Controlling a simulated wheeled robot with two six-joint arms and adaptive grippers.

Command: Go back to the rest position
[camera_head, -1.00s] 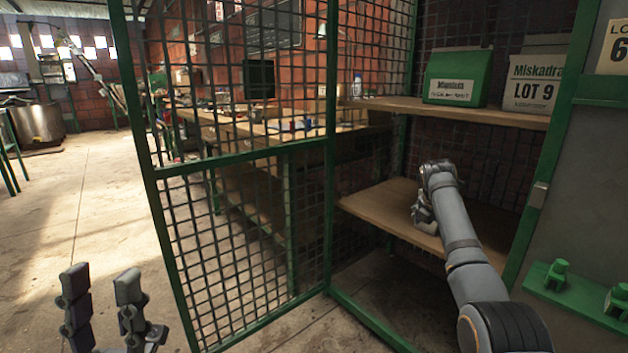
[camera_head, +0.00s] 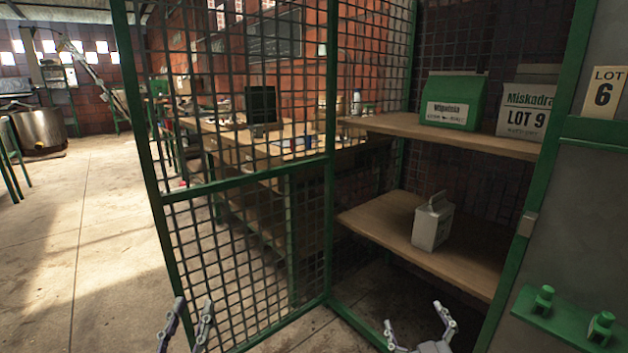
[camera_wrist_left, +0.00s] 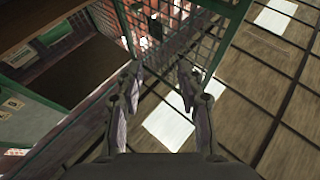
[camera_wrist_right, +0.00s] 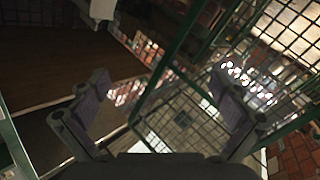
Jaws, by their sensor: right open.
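My left gripper (camera_head: 188,322) is at the bottom of the head view, left of centre, in front of the open mesh door. Its two fingers stand apart with nothing between them, and the left wrist view also shows the fingers apart (camera_wrist_left: 160,90). My right gripper (camera_head: 420,325) is at the bottom of the head view, low in front of the cage opening. Its fingers are wide apart and empty, as the right wrist view (camera_wrist_right: 165,100) also shows. A small grey-white box-like item with a handle (camera_head: 432,228) stands upright on the lower shelf, apart from both grippers.
The lower wooden shelf (camera_head: 375,217) and upper shelf (camera_head: 400,124) are inside the cage. A green bag (camera_head: 455,100) and a white LOT 9 bag (camera_head: 524,110) stand on the upper shelf. The mesh door (camera_head: 245,192) stands at left. Open floor (camera_head: 85,240) lies further left.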

